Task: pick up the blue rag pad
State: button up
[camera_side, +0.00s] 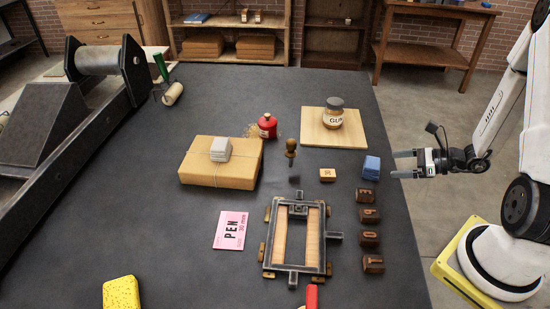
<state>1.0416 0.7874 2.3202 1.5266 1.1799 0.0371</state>
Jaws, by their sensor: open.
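The blue rag pad (371,167) is a small blue block with a paler top. It sits on the dark table near its right edge, just above the column of letter blocks. My gripper (394,164) is open and empty. Its two fingers point left toward the pad from just right of it in the picture, with a small gap between. I cannot tell its exact height over the table edge. Nothing hides the pad.
Letter blocks (369,216) stand in a column below the pad. A glue jar (334,113) on a wooden board (313,139) is behind it. A metal frame (297,237), a parcel (198,174) and a red tin (267,126) lie to the left.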

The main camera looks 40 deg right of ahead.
aim_at(374, 163)
jog(key=shift+x, duration=1)
jog(key=shift+w+f, duration=0.1)
jog(key=shift+x, duration=2.5)
jog(key=c, duration=0.9)
jog(key=shift+r, duration=5.1)
